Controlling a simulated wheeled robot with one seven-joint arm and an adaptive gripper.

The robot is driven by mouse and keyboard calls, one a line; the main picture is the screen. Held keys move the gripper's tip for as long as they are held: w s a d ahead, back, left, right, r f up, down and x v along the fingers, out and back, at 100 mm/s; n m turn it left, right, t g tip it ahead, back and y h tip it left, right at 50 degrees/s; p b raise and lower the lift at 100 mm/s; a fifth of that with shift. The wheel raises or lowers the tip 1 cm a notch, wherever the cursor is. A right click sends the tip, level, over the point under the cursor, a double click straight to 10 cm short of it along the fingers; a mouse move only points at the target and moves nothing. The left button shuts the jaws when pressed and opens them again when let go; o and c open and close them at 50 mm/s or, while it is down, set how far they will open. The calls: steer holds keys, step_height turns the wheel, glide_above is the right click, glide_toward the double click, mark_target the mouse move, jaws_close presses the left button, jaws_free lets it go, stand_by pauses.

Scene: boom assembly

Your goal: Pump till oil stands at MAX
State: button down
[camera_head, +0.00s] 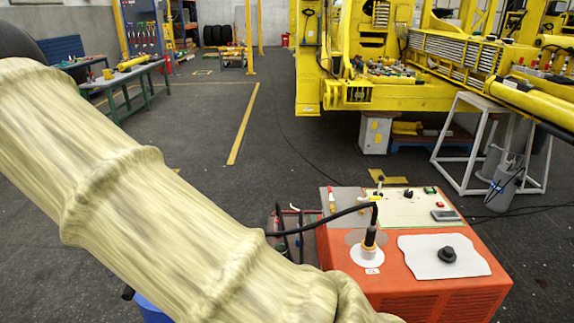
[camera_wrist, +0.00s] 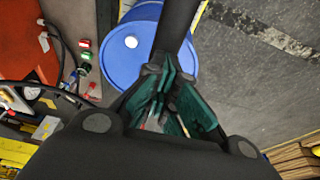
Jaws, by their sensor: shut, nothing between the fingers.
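My gripper (camera_wrist: 170,108) shows in the wrist view with its teal fingers drawn together and nothing held. A thick black bar (camera_wrist: 176,30) runs from the top edge down to just beyond the fingertips; I cannot tell whether it touches them or whether it is a pump handle. A blue drum (camera_wrist: 122,62) with a white cap lies below the fingers. In the head view only a sliver of the drum (camera_head: 151,310) shows under my pale sleeved arm, which hides the gripper. No oil level or MAX mark can be made out.
An orange cabinet (camera_head: 430,295) with a control panel and a black hose (camera_head: 325,220) stands to the right. Coloured couplings (camera_wrist: 84,56) and hoses lie between cabinet and drum. Yellow machinery (camera_head: 390,95) stands behind. Grey floor (camera_wrist: 245,75) is free right of the drum.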

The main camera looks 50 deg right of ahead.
step_height(320, 180, down, 4)
steer(key=shift+f+b, duration=0.15)
steer(key=shift+b, duration=0.75)
step_height(320, 180, up, 20)
steer(key=p, duration=1)
steer(key=shift+f, duration=0.1)
